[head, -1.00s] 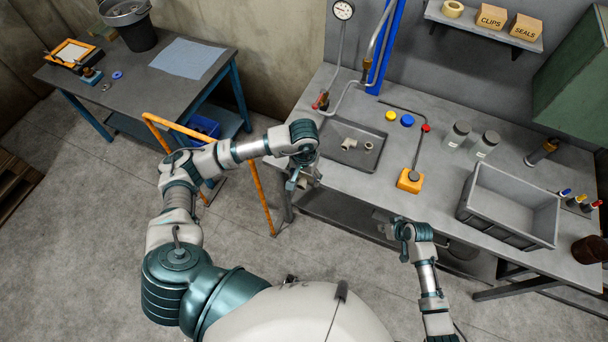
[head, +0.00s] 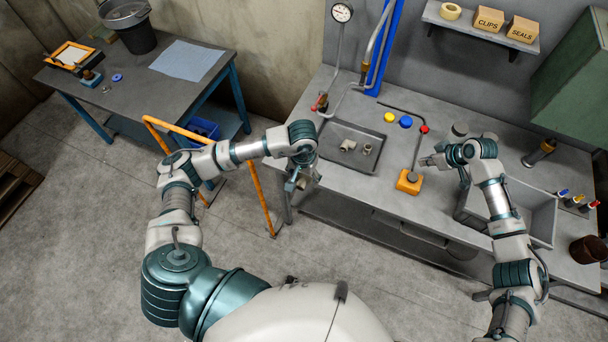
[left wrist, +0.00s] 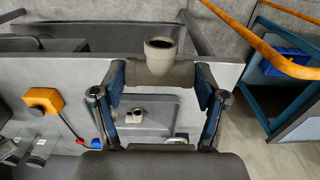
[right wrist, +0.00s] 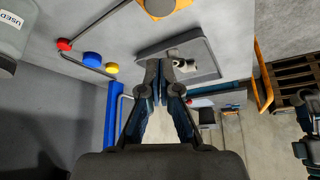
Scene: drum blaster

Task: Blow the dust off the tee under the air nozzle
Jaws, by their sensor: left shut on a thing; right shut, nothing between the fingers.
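My left gripper (head: 297,184) is shut on a grey-beige tee (left wrist: 160,68) in front of the bench edge. In the left wrist view the tee sits between the fingertips with one opening facing up; I cannot make out dust on it. A copper-coloured nozzle (head: 365,70) hangs from a pipe by the blue post at the back of the bench, away from the held tee. My right gripper (head: 427,161) is shut and empty above the bench, right of the orange box with a dark round button (head: 409,182). Its fingertips meet in the right wrist view (right wrist: 161,92).
A shallow tray (head: 335,158) holds loose fittings (head: 348,145). A yellow button (head: 389,117), a blue button (head: 405,122) and a red knob (head: 424,129) stand behind. My right arm partly covers the grey bin (head: 540,215). An orange rail (head: 262,205) stands near my left arm.

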